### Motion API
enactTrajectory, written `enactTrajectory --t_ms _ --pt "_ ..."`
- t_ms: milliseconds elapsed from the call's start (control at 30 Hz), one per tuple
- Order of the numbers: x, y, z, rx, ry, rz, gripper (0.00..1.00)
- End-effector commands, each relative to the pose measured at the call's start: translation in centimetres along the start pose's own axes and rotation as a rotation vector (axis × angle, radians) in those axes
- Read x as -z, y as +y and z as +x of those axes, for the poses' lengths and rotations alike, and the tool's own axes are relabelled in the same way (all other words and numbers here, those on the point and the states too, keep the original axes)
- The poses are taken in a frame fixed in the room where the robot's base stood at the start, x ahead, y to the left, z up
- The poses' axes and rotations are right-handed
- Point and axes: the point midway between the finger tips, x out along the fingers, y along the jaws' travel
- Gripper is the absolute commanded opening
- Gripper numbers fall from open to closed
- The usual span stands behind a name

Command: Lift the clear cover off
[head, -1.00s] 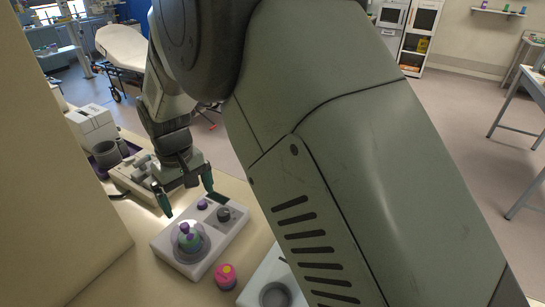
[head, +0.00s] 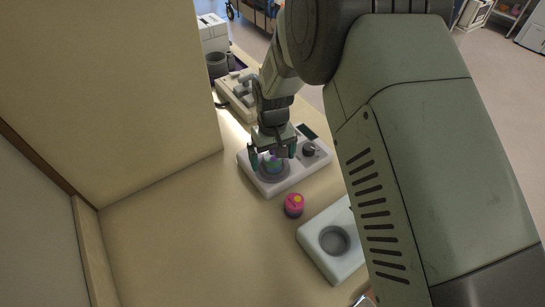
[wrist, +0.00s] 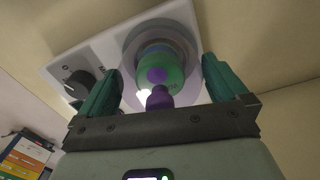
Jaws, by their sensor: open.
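The clear cover (head: 263,174) is a see-through dome with a purple knob on top. It sits over a round well of a white device (head: 296,177), with a green and purple thing under it. In the wrist view the cover (wrist: 189,88) and its purple knob (wrist: 158,98) lie between the two green fingers. My gripper (head: 273,158) is open over the cover in the head view, one finger on each side of the knob. In the wrist view my gripper (wrist: 160,85) shows no finger clearly touching the knob. In the head view the gripper partly hides the cover.
The device has a dark dial (head: 309,149) and a dark display (head: 307,131). A pink and dark jar (head: 294,206) stands close in front. A second white unit with a round well (head: 312,236) is at the right. A tan wall panel (head: 110,90) bounds the left.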

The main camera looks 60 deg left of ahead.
Motion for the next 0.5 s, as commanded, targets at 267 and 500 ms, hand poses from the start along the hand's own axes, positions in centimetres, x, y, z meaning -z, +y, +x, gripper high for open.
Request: enactTrajectory --t_ms 267,500 --pt "0.05 0.02 0.73 -0.001 0.002 0.000 1.00" --pt "0.04 0.01 0.72 -0.001 0.001 0.000 0.65"
